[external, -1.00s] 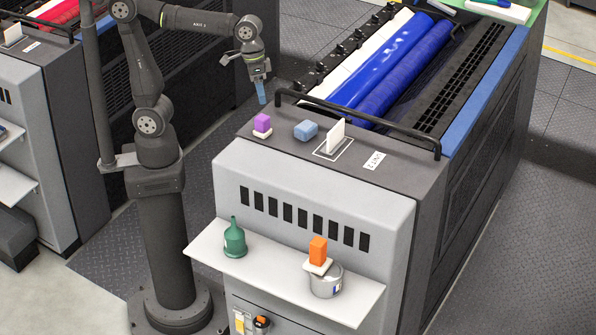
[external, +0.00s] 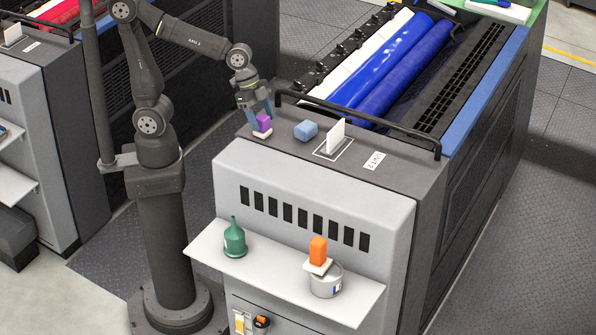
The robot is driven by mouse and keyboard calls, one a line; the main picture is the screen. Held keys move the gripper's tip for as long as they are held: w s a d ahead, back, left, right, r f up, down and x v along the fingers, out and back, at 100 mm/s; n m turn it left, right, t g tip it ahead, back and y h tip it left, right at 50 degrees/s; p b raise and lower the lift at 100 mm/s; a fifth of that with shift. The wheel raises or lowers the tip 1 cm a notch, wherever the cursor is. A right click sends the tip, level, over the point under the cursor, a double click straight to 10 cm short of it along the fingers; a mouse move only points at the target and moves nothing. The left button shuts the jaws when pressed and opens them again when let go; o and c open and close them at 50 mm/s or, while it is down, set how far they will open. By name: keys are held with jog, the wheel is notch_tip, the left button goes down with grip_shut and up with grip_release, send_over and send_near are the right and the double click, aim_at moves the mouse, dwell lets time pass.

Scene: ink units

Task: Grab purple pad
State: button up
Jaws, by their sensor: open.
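The purple pad (external: 263,122) is a small block on a white base (external: 263,135), at the left end of the dark top of the ink unit. My gripper (external: 259,117) points down at it, with its blue-grey fingers on either side of the pad's upper part. The jaws are open. Whether a finger touches the pad cannot be told. The fingers hide part of the pad's sides.
A blue block (external: 306,130) lies to the right of the pad, then a white upright card (external: 335,136) in a frame. A black rail (external: 355,124) runs behind them. Below, a shelf (external: 279,277) holds a green funnel (external: 234,238) and an orange block (external: 318,250) over a can (external: 326,281).

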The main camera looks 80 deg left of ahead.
jog(key=shift+w+d+f, duration=0.15)
jog(key=shift+f, duration=0.3)
jog(key=shift+c, duration=0.4)
jog(key=c, duration=1)
